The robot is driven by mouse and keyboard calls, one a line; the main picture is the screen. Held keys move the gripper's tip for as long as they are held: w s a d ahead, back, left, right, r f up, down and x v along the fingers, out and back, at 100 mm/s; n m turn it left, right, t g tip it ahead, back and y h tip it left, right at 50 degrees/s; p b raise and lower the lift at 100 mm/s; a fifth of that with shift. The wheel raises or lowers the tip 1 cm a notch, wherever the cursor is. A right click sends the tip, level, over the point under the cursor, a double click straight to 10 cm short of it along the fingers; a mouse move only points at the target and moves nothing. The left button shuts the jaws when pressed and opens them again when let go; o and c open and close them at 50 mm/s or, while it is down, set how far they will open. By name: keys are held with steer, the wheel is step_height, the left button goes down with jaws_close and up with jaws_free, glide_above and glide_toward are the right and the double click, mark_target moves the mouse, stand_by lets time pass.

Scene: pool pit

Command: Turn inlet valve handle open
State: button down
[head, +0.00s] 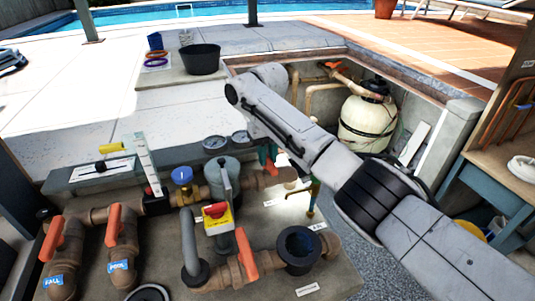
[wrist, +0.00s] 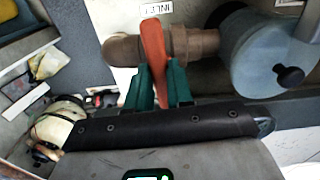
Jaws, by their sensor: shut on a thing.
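The orange inlet valve handle (wrist: 153,48) stands up in the middle of the wrist view, on a brown pipe fitting (wrist: 125,50). A label reading INLET (wrist: 156,9) is just beyond it. My gripper (wrist: 160,84) has green fingers, one on each side of the lower part of the handle, and is shut on it. In the head view my gripper (head: 268,160) is down at the pipework beside the grey-blue pump pot (head: 222,172).
Other orange handles (head: 113,225) stand on pipes labelled FALL and POOL. Another orange handle (head: 246,253) and a yellow-red switch box (head: 217,217) are near the front. A cream filter tank (head: 366,122) stands in the pit behind my arm. A workbench (head: 485,190) is at right.

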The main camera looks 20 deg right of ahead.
steer(key=n+p, duration=0.1)
steer(key=n, duration=0.3)
steer(key=n+p, duration=0.1)
steer(key=n, duration=0.8)
steer(key=shift+w+n, duration=0.1)
steer(key=shift+n, duration=2.1)
steer(key=shift+r, duration=0.1)
steer(key=c, duration=1)
jaws_free()
step_height(320, 180, up, 11)
steer(key=b, duration=0.2)
steer(key=shift+f, duration=0.2)
